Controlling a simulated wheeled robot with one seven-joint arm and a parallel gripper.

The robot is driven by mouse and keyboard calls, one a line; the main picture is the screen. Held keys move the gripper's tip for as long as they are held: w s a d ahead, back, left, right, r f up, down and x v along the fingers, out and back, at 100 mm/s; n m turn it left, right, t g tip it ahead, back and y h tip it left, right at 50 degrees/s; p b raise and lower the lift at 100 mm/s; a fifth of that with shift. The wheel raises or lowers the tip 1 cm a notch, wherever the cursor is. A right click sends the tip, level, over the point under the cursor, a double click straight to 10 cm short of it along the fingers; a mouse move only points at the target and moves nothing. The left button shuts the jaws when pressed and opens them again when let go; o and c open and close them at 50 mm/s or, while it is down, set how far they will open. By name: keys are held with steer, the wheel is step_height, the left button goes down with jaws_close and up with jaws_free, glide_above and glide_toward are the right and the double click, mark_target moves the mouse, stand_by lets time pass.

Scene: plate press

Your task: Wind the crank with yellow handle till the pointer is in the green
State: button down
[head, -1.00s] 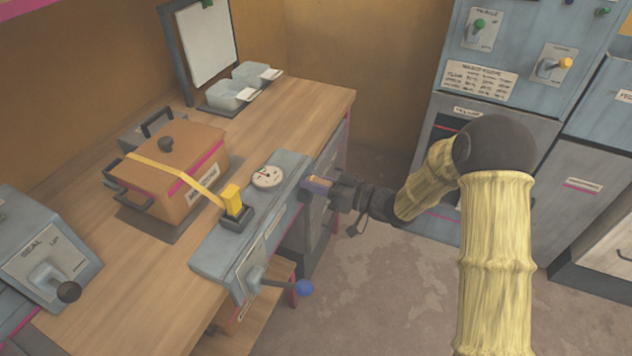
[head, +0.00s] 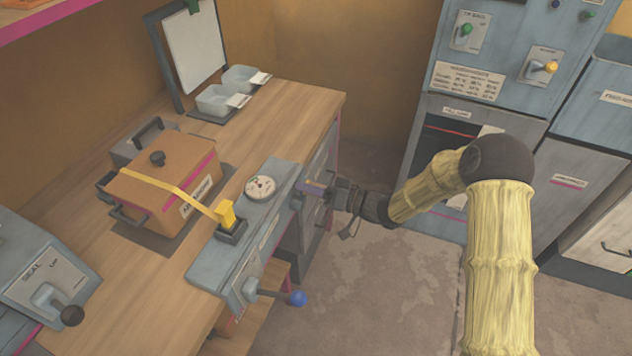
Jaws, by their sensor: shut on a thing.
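A grey-blue press unit (head: 212,262) sits along the front edge of the wooden bench. A round white gauge (head: 260,187) with a dark pointer is on its top; the pointer's exact place and any green zone are too small to read. My gripper (head: 322,190) is at the right end of the unit, shut on a small crank handle (head: 311,187). A second crank with a blue knob (head: 298,298) sticks out from the unit's near end, apart from my gripper.
A yellow strap (head: 168,187) runs over a brown lidded box (head: 165,180) to a yellow buckle (head: 228,214) on the unit. A seal lever with a black knob (head: 72,316) is at lower left. Grey-blue cabinets (head: 480,100) stand at right. The floor (head: 380,290) between is clear.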

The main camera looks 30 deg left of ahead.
steer(key=shift+f, duration=0.1)
steer(key=c, duration=1.1)
jaws_free()
steer(key=shift+w, duration=0.1)
steer(key=shift+d, duration=0.1)
steer(key=w+d, duration=0.2)
steer(key=d, duration=1.5)
steer(key=shift+w+b, duration=0.15)
steer(key=shift+b, duration=0.2)
steer(key=shift+w, duration=0.1)
